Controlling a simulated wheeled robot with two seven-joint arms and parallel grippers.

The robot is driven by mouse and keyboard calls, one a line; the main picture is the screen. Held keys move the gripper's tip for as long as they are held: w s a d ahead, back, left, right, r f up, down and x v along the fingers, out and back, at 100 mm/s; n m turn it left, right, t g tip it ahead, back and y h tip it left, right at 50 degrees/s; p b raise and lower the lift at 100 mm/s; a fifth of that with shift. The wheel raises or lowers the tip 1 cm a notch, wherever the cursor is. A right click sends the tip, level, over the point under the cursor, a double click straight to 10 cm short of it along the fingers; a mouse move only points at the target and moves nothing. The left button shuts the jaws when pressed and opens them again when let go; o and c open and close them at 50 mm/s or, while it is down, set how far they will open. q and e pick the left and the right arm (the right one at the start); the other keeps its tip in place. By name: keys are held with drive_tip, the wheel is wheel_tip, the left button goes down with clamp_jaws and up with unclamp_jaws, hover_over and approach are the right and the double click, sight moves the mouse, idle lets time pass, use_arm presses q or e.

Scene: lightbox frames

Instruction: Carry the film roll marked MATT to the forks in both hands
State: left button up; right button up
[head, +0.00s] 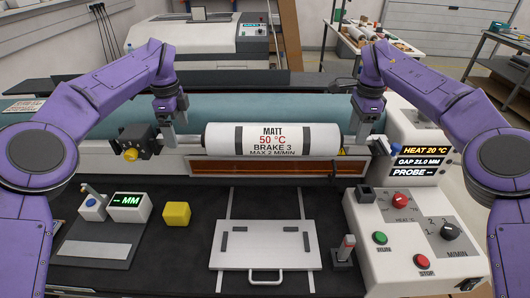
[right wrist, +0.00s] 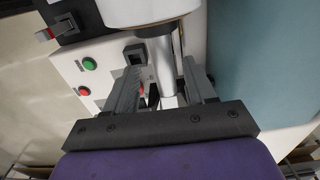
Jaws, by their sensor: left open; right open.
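The white film roll marked MATT (head: 272,139) lies level across the front of the laminating machine, its label facing me. My left gripper (head: 169,133) is open at the roll's left end, by its pale shaft stub. My right gripper (head: 362,134) is open at the right end. In the right wrist view, the roll's end (right wrist: 132,12) is at the top, and its metal shaft (right wrist: 166,78) lies between the parted fingers of the right gripper (right wrist: 164,88). The forks are not clearly distinguishable; a black block with a yellow knob (head: 131,153) stands left of the roll.
A teal roller (head: 235,103) runs behind the roll. Below are an orange-lit slot (head: 262,171), a white plate with a handle (head: 265,244), a yellow cube (head: 176,215) and a MM gauge (head: 129,205). A control panel (head: 418,229) stands at right.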

use_arm(q)
drive_tip(key=shift+w+a+f, duration=0.1)
drive_tip(key=shift+w+a, duration=0.1)
use_arm(e)
drive_tip(key=shift+w+f, duration=0.1)
drive_tip(key=shift+w, duration=0.05)
use_arm(q)
drive_tip(key=a, duration=0.6)
drive_tip(key=shift+w+a+f, duration=0.3)
drive_tip(key=shift+w, duration=0.1)
drive_tip(key=shift+d, duration=0.1)
use_arm(e)
drive_tip(key=shift+o, duration=0.3)
drive_tip(key=o, duration=0.5)
drive_tip(key=shift+d, duration=0.1)
drive_tip(key=shift+o, duration=1.1)
